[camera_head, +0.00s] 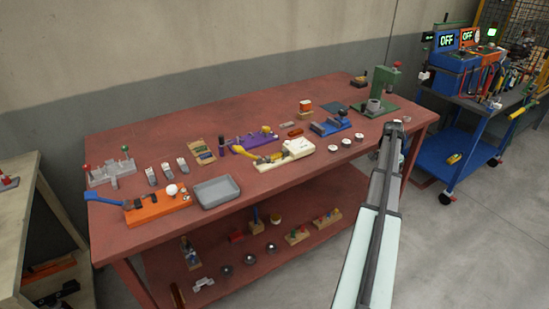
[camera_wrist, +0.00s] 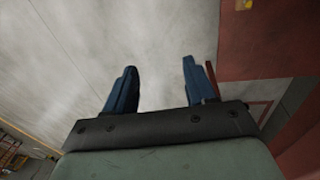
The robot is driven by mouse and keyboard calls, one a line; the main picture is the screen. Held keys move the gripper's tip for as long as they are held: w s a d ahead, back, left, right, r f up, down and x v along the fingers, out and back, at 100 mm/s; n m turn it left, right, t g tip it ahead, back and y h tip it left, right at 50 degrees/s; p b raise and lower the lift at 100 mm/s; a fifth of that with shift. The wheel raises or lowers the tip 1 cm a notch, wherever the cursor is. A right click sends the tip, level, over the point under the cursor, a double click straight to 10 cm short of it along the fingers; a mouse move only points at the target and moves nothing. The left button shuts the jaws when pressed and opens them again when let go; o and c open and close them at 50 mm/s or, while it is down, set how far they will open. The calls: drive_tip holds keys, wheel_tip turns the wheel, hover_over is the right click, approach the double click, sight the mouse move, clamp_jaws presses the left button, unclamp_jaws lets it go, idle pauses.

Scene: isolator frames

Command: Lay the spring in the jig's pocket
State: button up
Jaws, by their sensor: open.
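I cannot make out the spring for certain at this size in either view. Several fixtures stand on the red table, and I cannot tell which is the jig; candidates are the blue fixture (camera_head: 333,127), the purple fixture (camera_head: 252,143) and the orange base (camera_head: 155,208). No pocket shows clearly. My gripper (camera_head: 393,128) is at the table's right front edge in the head view, away from these fixtures. In the wrist view my gripper (camera_wrist: 158,72) shows two blue fingers wide apart, with nothing between them but grey floor behind.
The red table (camera_head: 135,150) also holds a grey tray (camera_head: 216,194), a cream device (camera_head: 297,149) and a green press (camera_head: 383,93) near my gripper. Small round parts (camera_head: 346,143) lie toward the front. A blue cart (camera_head: 432,160) stands right. The table's back left is bare.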

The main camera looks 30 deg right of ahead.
drive_tip(key=w+a+r+m+t+y, duration=0.15)
drive_tip(key=w+a+r, duration=0.35)
drive_tip(key=w+r, duration=0.5)
drive_tip(key=shift+n+t+y, duration=0.25)
drive_tip(key=shift+n+y, duration=0.2)
drive_tip(key=shift+y, duration=0.4)
drive_tip(key=w+a+r, duration=0.1)
drive_tip(key=w+a, duration=0.1)
drive_tip(key=a, duration=0.3)
drive_tip(key=w+a+r, duration=0.2)
drive_tip(key=w+a, duration=0.1)
drive_tip(key=a, duration=0.2)
drive_tip(key=w+a+r, duration=0.2)
drive_tip(key=w+a, duration=0.1)
drive_tip(key=a, duration=0.2)
drive_tip(key=shift+w+a+r, duration=0.15)
drive_tip(key=shift+w, duration=0.05)
drive_tip(key=n+y, duration=0.1)
drive_tip(key=y, duration=0.1)
approach(276, 154)
drive_tip(key=shift+x, duration=4.45)
drive_tip(key=shift+w, duration=0.1)
drive_tip(key=shift+c, duration=0.5)
clamp_jaws()
